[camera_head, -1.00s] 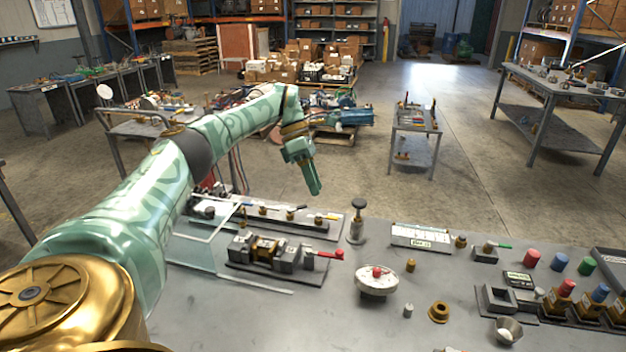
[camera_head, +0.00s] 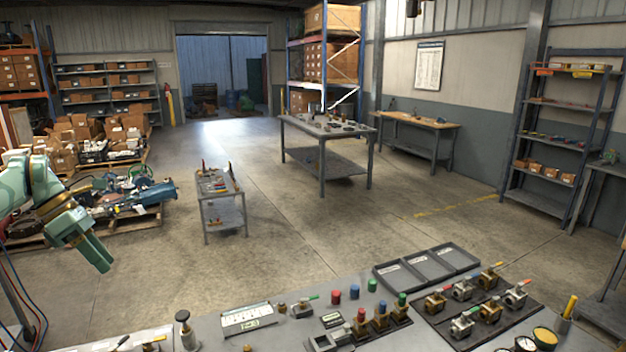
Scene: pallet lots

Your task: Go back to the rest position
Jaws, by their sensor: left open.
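My left gripper (camera_head: 92,252) is at the left edge of the head view, green with two fingers pointing down and to the right. It is open and nothing shows between its fingers. It hangs in the air in front of the pallet with boxes and machine parts, clear of the workbench (camera_head: 215,328). Only the end of my left arm shows; the rest is out of the picture. My right gripper is not in view.
The bench carries several valves (camera_head: 462,326), an empty grey tray (camera_head: 428,266) and coloured knobs (camera_head: 354,292). A small cart (camera_head: 220,205) and a larger table (camera_head: 325,165) stand beyond. The concrete floor (camera_head: 290,240) between them is clear.

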